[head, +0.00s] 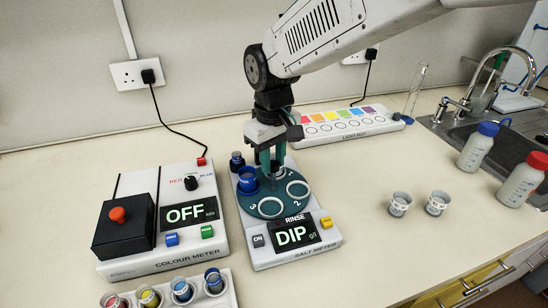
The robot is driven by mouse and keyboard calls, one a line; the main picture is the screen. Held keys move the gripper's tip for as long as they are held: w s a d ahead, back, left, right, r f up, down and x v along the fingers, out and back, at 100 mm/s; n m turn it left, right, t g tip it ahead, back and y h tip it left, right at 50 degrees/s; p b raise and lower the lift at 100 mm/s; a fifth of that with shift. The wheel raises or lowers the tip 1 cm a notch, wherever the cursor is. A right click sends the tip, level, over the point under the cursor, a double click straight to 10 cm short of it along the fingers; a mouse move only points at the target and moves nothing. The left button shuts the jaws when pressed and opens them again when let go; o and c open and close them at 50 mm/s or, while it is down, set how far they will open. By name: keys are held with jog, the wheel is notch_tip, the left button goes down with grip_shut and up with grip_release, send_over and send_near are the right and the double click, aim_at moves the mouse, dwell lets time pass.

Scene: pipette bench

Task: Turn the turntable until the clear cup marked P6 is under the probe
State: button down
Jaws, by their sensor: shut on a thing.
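The teal round turntable (285,201) sits on the white salt meter (292,258), with numbered white-ringed places, one marked 2. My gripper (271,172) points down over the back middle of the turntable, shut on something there. Its fingertips hide what they hold, which seems to be part of the turntable. A blue cup-like part (247,182) stands at the turntable's left edge. A dark, blue-topped part (237,160) stands behind it; I cannot tell whether it is the probe. No P6 mark is readable. The meter's display (291,235) reads DIP.
The colour meter (166,258), reading OFF, stands close on the left. A rack of coloured cups (170,293) is at front left. Two clear cups (399,204) (437,203) stand right, before two bottles (477,148) (521,180). A light box (345,126) lies behind.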

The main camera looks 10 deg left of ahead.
jog(key=shift+n, duration=2.2)
jog(key=c, duration=1.1)
grip_release()
jog(key=shift+c, duration=0.2)
jog(key=shift+r, duration=0.1)
notch_tip(320, 180, up, 8)
jog(key=shift+f, duration=0.15)
